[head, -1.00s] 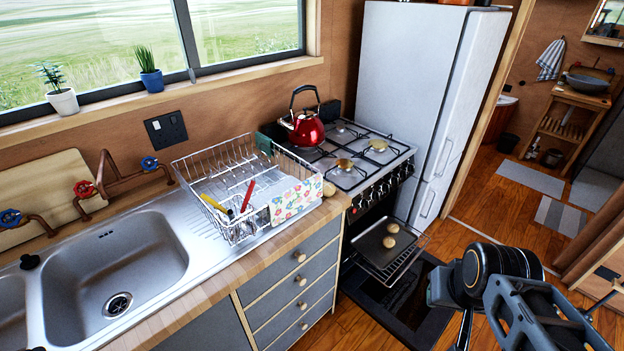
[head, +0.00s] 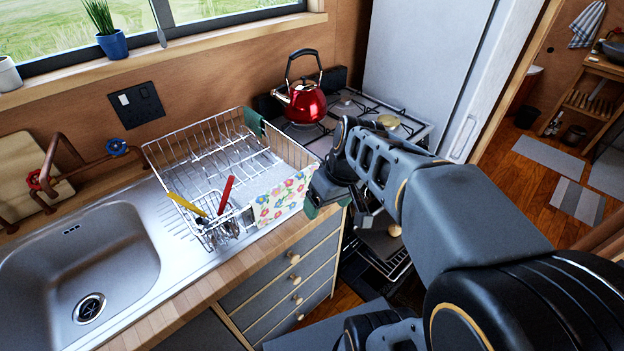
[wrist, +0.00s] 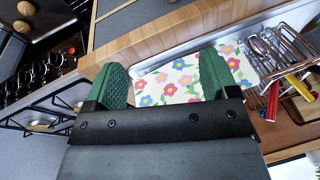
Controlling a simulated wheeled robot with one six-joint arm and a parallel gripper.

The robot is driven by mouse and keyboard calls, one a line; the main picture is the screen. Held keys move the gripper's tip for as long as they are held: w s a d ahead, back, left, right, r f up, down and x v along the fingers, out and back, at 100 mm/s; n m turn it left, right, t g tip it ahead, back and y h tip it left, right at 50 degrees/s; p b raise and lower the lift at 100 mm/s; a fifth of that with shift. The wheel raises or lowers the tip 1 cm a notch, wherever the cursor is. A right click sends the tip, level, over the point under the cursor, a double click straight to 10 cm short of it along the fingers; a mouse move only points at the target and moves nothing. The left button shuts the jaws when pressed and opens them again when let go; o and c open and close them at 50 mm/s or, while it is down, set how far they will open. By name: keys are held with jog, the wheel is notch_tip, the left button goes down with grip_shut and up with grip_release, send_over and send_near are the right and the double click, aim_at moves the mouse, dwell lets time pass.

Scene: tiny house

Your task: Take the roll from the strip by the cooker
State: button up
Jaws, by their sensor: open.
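The strip is the wooden worktop (head: 285,243) between the dish rack and the cooker (head: 405,128). My gripper (head: 325,205) is over its cooker end, beside the flowered cloth (head: 283,198). In the wrist view my gripper (wrist: 163,82) has its two green fingers apart, with the worktop edge (wrist: 170,36) and the cloth (wrist: 180,84) showing beyond them. The roll on the strip is not visible now; my gripper covers that spot in the head view. Another roll (head: 394,230) lies on the oven tray, which shows with rolls (wrist: 25,9) in the wrist view.
The wire dish rack (head: 160,160) holds the cloth, a yellow-handled and a red-handled utensil. A red kettle (head: 305,103) stands on the hob. The sink (head: 85,250) is at left. The oven door is open below, with its tray out.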

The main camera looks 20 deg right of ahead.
jog(key=shift+o, duration=1.4)
jog(key=w+d+f+n+y+b, duration=0.2)
jog(key=w+d+f+y, duration=0.1)
jog(key=w+d+y, duration=0.1)
jog(key=shift+w+f+n+g+b, duration=0.25)
jog(key=shift+w+n+g+b, duration=0.15)
jog(key=shift+w, duration=0.35)
jog(key=w+d+f+n+t+y+b, duration=0.2)
jog(key=w+d+n+t+y+b, duration=0.15)
jog(key=d, duration=0.45)
jog(key=w+d+f+n+t+y+b, duration=0.2)
jog(key=w+d+f+n+y, duration=0.15)
jog(key=d, duration=0.55)
jog(key=shift+n+y, duration=0.6)
jog(key=x, duration=0.3)
jog(key=p+x, duration=0.1)
jog(key=x, duration=0.3)
jog(key=r+p+x, duration=0.1)
jog(key=x, duration=0.3)
jog(key=shift+a, duration=0.4)
jog(key=shift+w+a+f, duration=0.2)
jog(key=shift+a, duration=0.4)
jog(key=c, duration=1)
